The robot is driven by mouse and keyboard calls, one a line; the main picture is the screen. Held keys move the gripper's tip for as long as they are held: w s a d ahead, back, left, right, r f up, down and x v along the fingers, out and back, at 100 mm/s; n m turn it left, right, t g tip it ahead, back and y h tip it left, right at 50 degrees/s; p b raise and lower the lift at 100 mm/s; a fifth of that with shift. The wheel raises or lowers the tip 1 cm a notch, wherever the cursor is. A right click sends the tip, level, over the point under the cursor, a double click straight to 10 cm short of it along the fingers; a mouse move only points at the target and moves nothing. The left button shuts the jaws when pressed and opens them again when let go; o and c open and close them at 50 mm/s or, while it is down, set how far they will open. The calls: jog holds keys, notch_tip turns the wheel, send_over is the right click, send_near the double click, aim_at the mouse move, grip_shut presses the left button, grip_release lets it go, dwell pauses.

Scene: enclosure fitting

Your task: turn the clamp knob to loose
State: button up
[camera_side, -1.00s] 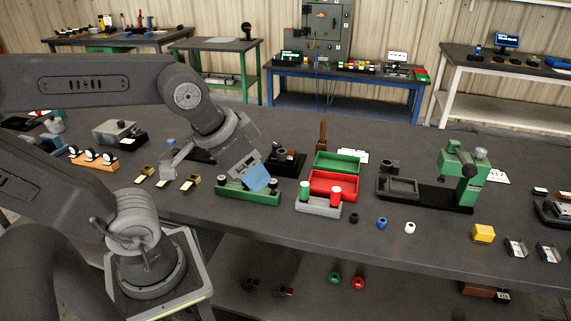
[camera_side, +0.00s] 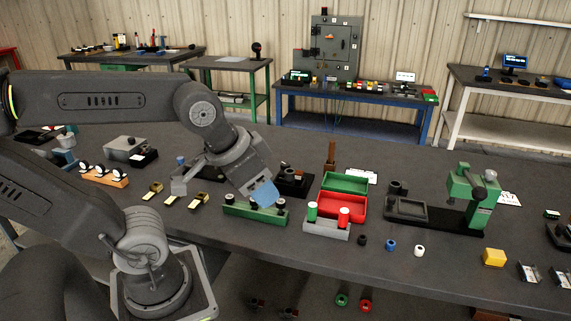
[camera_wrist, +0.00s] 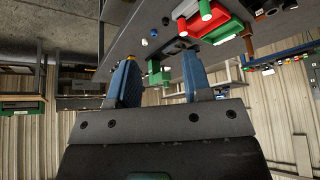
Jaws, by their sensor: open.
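My gripper (camera_side: 264,192) is open with its blue fingers, hanging over a green block with black knobs (camera_side: 240,210) in the side view; I cannot tell whether it touches. In the wrist view the two blue fingers (camera_wrist: 159,80) stand apart with nothing held between them. A green press-like stand (camera_side: 480,187) with a grey round knob (camera_side: 491,176) is at the right, with a black base plate (camera_side: 440,221). Which knob is the clamp knob, and its setting, I cannot tell.
A red bin (camera_side: 343,207), a green bin (camera_side: 345,182) and a grey holder (camera_side: 322,232) with red and green cylinders stand right of my gripper. Small black, blue and white pieces and a yellow cube (camera_side: 494,257) lie along the front edge.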

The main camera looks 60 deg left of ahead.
jog(key=w+a+r+m+g, duration=0.1)
jog(key=w+a+r, duration=0.15)
jog(key=w, duration=0.25)
jog(key=w+a+r+m+g, duration=0.1)
jog(key=w+a, duration=0.3)
jog(key=w, duration=0.1)
jog(key=m+g, duration=0.4)
send_over(285, 164)
notch_tip(285, 164, down, 11)
notch_tip(285, 164, down, 13)
jog(key=shift+w+f, duration=0.1)
jog(key=shift+c, duration=0.4)
jog(key=c, duration=0.6)
